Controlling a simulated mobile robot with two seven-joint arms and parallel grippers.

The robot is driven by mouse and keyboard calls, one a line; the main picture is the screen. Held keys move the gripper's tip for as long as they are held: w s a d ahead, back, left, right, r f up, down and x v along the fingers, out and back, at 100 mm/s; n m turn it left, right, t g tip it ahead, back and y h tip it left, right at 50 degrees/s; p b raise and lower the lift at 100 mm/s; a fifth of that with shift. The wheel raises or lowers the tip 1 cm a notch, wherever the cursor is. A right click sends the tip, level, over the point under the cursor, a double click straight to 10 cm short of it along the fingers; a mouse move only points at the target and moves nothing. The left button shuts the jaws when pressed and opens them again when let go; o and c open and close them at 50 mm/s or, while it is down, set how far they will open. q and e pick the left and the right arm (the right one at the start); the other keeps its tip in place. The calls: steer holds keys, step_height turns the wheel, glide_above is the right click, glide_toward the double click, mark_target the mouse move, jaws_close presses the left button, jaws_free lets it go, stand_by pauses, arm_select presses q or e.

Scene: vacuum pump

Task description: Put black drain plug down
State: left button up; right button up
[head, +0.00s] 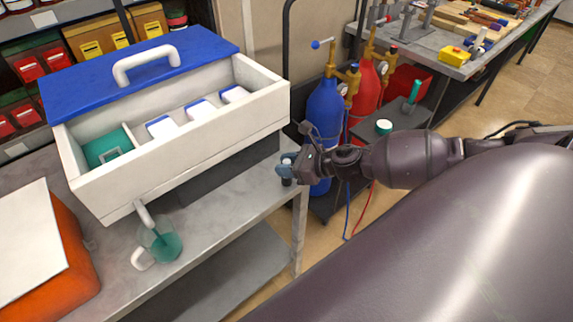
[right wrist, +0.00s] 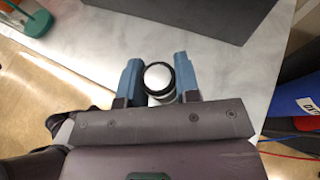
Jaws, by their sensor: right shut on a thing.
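The black drain plug (head: 286,182) is at the right end of the grey metal table, below my right gripper (head: 288,162). In the right wrist view the plug (right wrist: 157,78) shows as a round pale top with a black ring, between the two blue fingers of the right gripper (right wrist: 158,80). The gripper is shut on it. The plug is upright, at or just above the tabletop; I cannot tell if it touches. My left gripper is out of view.
A clear jug (head: 163,245) with green liquid stands under the pump's spout (head: 143,213). An orange box (head: 70,275) is at the left. Blue (head: 324,115) and red (head: 366,85) gas cylinders stand right of the table.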

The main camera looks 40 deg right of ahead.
steer(key=shift+f, duration=0.1)
steer(key=o, duration=0.9)
steer(key=shift+o, duration=0.2)
steer(key=shift+r, duration=0.2)
steer(key=b+v, duration=0.2)
steer(key=v, duration=1)
